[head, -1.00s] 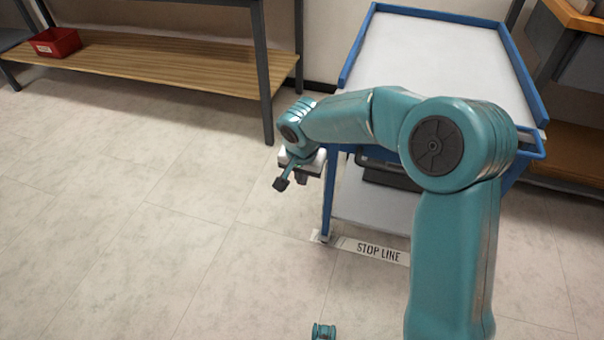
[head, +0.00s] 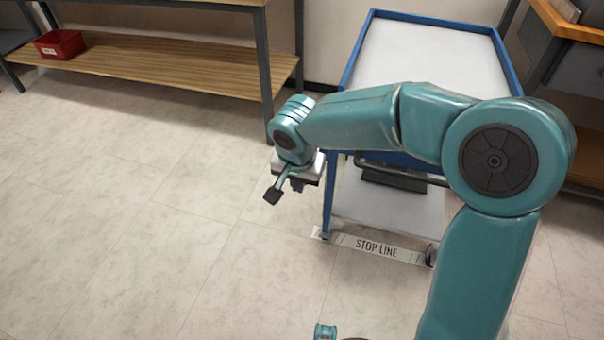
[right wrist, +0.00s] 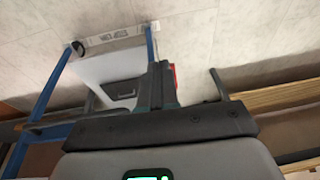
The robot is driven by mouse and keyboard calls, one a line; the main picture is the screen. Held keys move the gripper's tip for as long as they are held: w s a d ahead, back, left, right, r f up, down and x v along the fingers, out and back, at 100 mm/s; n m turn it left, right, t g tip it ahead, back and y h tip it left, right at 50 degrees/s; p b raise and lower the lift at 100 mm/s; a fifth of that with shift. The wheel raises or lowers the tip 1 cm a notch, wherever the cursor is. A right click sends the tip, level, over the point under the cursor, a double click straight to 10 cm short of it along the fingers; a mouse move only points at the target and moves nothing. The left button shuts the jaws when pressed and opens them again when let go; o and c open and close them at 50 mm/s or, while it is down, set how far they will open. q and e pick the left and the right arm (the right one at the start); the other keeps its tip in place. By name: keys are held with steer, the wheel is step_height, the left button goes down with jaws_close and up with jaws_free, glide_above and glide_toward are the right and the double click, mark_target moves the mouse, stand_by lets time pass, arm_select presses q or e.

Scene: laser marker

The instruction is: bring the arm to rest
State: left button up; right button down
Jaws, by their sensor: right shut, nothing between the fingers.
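My right arm reaches in from the lower right in the head view and bends over to the left. Its right gripper (head: 297,188) hangs above the floor, just left of the blue-framed cart (head: 329,200), and holds nothing. In the right wrist view the gripper's dark fingers (right wrist: 158,86) are together. The cart also shows in the right wrist view (right wrist: 50,80), left of the fingers.
A floor strip marked STOP LINE (head: 375,247) lies under the cart's near end. A bench with a wooden lower shelf (head: 160,65) holds a red bin (head: 59,44) at the back left. An orange-edged workbench (head: 570,25) stands right. The left floor is clear.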

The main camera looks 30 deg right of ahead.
steer(key=shift+s+a+r, duration=0.25)
steer(key=shift+s+a, duration=0.05)
stand_by(0.4)
steer(key=s+f+g, duration=0.3)
steer(key=f, duration=0.6)
steer(key=s+a+f+n+y, duration=0.3)
steer(key=s+a+f, duration=0.35)
steer(key=f, duration=0.35)
steer(key=s+a+f+n+y, duration=0.3)
steer(key=s+a+f+n, duration=0.15)
steer(key=s+f, duration=0.45)
step_height(320, 180, up, 28)
steer(key=w+a+t+p, duration=0.1)
steer(key=p, duration=2.8)
steer(key=shift+f, duration=0.2)
